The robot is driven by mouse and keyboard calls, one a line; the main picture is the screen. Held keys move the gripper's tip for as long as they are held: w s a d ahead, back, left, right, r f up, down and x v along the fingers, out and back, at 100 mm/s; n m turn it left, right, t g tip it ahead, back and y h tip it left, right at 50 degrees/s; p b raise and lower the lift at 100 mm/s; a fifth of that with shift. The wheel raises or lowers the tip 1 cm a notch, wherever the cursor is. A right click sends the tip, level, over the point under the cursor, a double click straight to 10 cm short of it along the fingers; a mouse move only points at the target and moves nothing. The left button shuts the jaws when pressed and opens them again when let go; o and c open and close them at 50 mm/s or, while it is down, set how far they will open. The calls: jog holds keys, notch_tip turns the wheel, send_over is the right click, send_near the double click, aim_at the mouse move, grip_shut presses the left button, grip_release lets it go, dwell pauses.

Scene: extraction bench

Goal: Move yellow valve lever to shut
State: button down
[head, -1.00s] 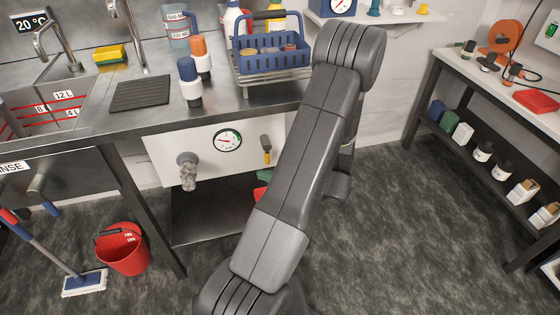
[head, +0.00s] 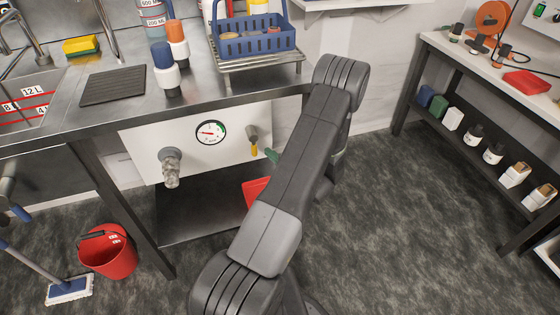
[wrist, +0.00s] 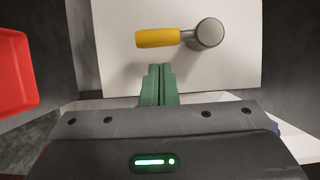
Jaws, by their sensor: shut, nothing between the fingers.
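The valve lever has a yellow handle (head: 254,149) that hangs straight down from its grey pivot (head: 252,132) on the white panel (head: 190,152) under the bench. In the wrist view the yellow handle (wrist: 157,38) points left from the round grey pivot (wrist: 208,33). My gripper has green fingers (wrist: 158,84), pressed together and empty. Its fingertips are just below the handle in the wrist view, with a visible gap. In the head view a green fingertip (head: 271,155) shows just right of the handle; my arm hides the rest of the gripper.
A round gauge (head: 210,132) and a pipe outlet (head: 170,165) sit left of the lever on the panel. A red bin (head: 254,190) is below, partly behind my arm. The bench top (head: 130,112) overhangs the panel. Floor between the benches is clear.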

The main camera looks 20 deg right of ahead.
jog(key=shift+x, duration=1.25)
jog(key=shift+a+f, duration=0.1)
jog(key=shift+a+m+b, duration=0.15)
jog(key=shift+m+b, duration=0.15)
jog(key=shift+b, duration=0.25)
